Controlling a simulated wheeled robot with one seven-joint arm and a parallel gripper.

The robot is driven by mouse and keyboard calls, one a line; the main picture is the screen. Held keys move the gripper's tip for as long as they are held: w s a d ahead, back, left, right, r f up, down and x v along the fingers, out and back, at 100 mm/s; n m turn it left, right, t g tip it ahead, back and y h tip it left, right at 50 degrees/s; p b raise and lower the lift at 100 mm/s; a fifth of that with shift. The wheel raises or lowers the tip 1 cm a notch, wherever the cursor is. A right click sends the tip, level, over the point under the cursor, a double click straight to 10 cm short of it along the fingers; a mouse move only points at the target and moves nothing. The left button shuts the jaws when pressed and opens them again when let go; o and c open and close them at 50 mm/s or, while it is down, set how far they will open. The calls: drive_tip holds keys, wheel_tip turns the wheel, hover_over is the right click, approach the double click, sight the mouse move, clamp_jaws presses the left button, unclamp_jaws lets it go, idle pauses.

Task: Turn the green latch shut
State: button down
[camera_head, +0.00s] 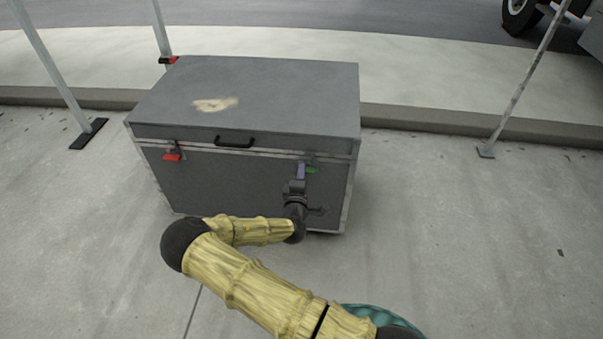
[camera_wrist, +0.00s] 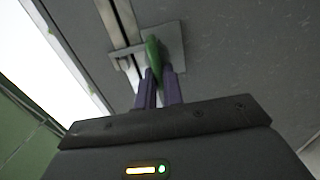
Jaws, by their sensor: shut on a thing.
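A grey case (camera_head: 240,95) with a closed lid stands on the pavement. The green latch (camera_head: 312,170) is on the right of its front face, just under the lid seam. In the wrist view the green latch (camera_wrist: 153,55) lies in front of a metal plate (camera_wrist: 174,44), with its end between my purple fingers. My gripper (camera_head: 301,168) is shut on the green latch; it also shows in the wrist view (camera_wrist: 158,80). In the head view the gripper hides part of the latch.
A red latch (camera_head: 172,157) is on the left of the case front. A black handle (camera_head: 234,142) is at the front middle. Metal poles (camera_head: 518,85) stand on both sides behind the case. The pavement (camera_head: 480,240) to the right is clear.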

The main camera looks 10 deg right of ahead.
drive_tip(key=shift+a+f, duration=0.1)
drive_tip(key=shift+f, duration=0.05)
drive_tip(key=c, duration=1.5)
unclamp_jaws()
drive_tip(key=shift+s, duration=0.1)
drive_tip(key=p+v, duration=0.3)
drive_tip(key=v, duration=1.4)
drive_tip(key=shift+s+p, duration=0.1)
drive_tip(key=shift+p, duration=0.3)
